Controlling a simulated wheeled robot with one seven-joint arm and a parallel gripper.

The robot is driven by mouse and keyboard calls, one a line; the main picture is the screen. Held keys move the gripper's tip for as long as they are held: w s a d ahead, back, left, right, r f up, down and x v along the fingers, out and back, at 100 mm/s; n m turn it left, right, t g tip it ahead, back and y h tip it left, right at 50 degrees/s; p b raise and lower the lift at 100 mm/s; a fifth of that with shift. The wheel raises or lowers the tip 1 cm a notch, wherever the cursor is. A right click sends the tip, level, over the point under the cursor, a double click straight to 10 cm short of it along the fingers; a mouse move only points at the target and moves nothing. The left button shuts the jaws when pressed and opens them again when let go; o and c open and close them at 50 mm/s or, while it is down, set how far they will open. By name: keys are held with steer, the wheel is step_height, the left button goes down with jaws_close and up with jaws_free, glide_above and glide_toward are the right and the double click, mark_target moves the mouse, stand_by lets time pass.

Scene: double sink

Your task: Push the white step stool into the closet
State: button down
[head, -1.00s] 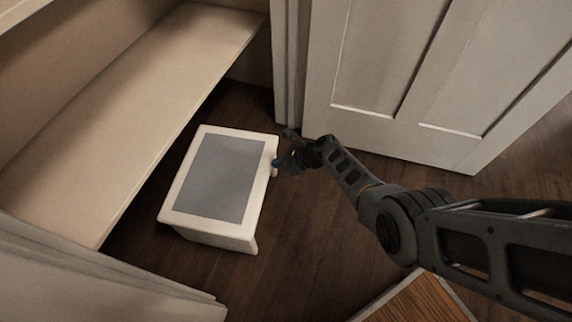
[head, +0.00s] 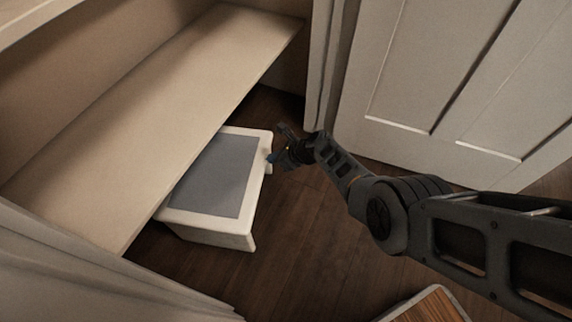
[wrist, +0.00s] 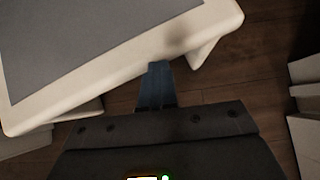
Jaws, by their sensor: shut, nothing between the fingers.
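The white step stool (head: 238,233) with a grey top stands on the dark wood floor at the closet (head: 165,105) opening. Its left part is hidden under the closet's low shelf in the head view. My gripper (head: 273,157) is shut and empty at the stool's right edge. In the wrist view, the blue fingertips (wrist: 158,75) are together against or very close to the stool's white rim (wrist: 120,70); I cannot tell for certain whether they touch.
A white panelled door (head: 440,90) stands open at the right, beside the closet's door frame (head: 325,70). Another pale panel (head: 90,275) is at the lower left. A wood-topped item with a pale edge (head: 430,308) is at the bottom.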

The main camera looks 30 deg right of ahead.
steer(key=w+a+b, duration=0.2)
steer(key=w+a, duration=0.1)
steer(key=shift+w+f, duration=0.2)
steer(key=shift+f, duration=0.2)
steer(key=shift+w+a+r, duration=0.2)
steer(key=shift+w+a, duration=0.1)
steer(key=shift+w, duration=0.05)
steer(key=shift+s+d+r, duration=0.1)
steer(key=shift+s+d, duration=0.25)
steer(key=shift+s, duration=0.1)
steer(key=s+d+p, duration=0.2)
steer(key=p, duration=0.8)
glide_toward(259, 155)
steer(key=s+d, duration=0.1)
steer(key=s+r, duration=0.1)
steer(key=s+d, duration=0.1)
steer(key=shift+d+r, duration=0.3)
steer(key=shift+d, duration=0.05)
steer(key=c, duration=1.8)
jaws_free()
